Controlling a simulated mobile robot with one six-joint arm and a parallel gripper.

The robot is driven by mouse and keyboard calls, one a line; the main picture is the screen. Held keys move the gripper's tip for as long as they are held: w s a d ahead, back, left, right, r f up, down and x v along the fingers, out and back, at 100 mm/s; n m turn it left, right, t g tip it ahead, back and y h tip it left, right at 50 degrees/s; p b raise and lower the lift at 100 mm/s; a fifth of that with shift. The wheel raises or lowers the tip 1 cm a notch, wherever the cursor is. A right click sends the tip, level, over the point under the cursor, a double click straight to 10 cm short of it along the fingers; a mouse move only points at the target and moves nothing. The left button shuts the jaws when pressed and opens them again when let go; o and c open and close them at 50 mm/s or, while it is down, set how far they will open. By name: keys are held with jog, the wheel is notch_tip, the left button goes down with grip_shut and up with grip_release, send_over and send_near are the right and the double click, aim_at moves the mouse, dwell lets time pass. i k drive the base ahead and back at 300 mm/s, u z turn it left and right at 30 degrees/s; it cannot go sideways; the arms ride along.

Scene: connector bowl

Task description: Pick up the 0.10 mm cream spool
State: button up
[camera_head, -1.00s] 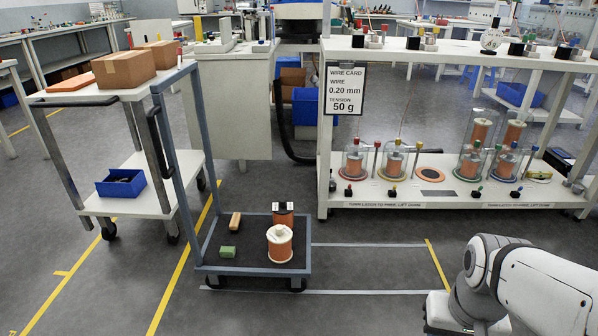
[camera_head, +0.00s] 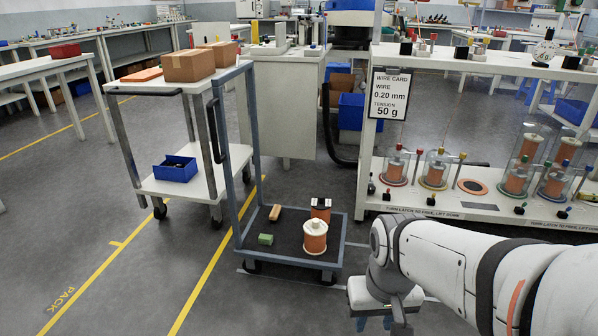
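A spool with cream flanges and copper-orange wire (camera_head: 315,241) stands upright on the dark deck of the low cart (camera_head: 288,262). A second orange spool with a black and white top (camera_head: 321,207) stands just behind it. No 0.10 mm marking is readable on either. My gripper (camera_head: 374,323) hangs at the bottom edge, to the right of the cart and apart from the spools. Its two blue fingertips show with a gap between them and nothing visible in it. The lower ends are near the picture edge.
A green block (camera_head: 265,239) and a wooden block (camera_head: 275,213) lie on the cart deck. The cart's tall blue-grey handle frame (camera_head: 254,130) rises on its left. The bench (camera_head: 450,205) with domed spools stands behind my arm. A wire card (camera_head: 388,94) reads 0.20 mm, 50 g.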

aim_at(315, 230)
jog(key=z, duration=0.05)
jog(key=i, duration=1)
jog(key=u, duration=0.1)
